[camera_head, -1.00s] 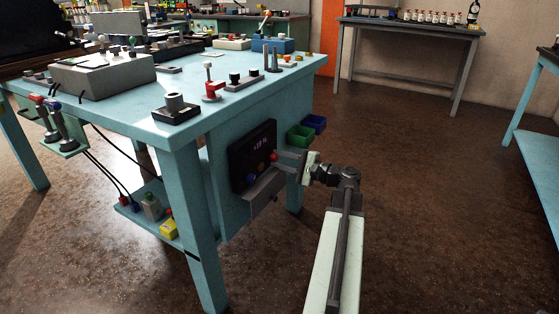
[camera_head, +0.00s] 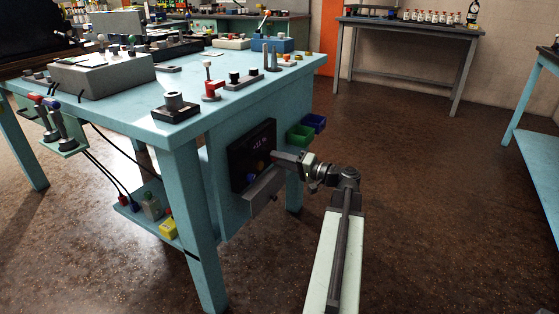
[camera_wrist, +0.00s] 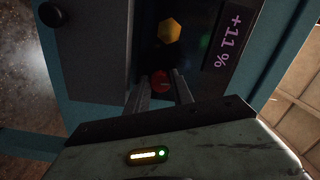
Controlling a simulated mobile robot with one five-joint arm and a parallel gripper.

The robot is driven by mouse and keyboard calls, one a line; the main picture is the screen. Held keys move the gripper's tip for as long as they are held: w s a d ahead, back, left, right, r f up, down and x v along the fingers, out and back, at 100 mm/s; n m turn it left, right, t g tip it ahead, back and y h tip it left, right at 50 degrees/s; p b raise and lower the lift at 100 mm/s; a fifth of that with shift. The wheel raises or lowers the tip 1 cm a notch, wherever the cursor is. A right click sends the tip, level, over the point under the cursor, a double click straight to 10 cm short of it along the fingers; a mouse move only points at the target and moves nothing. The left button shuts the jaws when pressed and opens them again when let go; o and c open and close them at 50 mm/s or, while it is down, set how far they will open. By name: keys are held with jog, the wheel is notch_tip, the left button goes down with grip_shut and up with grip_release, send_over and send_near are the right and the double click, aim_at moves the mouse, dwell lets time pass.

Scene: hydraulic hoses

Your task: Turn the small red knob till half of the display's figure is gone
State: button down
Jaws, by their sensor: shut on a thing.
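The small red knob (camera_wrist: 160,82) sits between my gripper's fingertips (camera_wrist: 161,88) in the wrist view, and the gripper is shut on it. In the head view my gripper (camera_head: 279,158) reaches the dark panel (camera_head: 243,148) on the bench's side and hides the knob. A yellow six-sided knob (camera_wrist: 170,30) sits beside the red one, clear of the fingers.
Green (camera_head: 300,135) and blue (camera_head: 314,123) bins hang on the bench's side, just beyond my gripper. The blue bench's leg (camera_head: 193,225) stands to the left. The floor to the right is clear.

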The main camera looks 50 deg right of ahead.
jog(key=shift+f+n, duration=0.1)
jog(key=shift+n, duration=0.5)
jog(key=shift+a, duration=0.1)
jog(key=c, duration=1.1)
grip_release()
jog(key=shift+s, duration=0.15)
jog(key=v, duration=0.7)
jog(key=shift+s, duration=0.3)
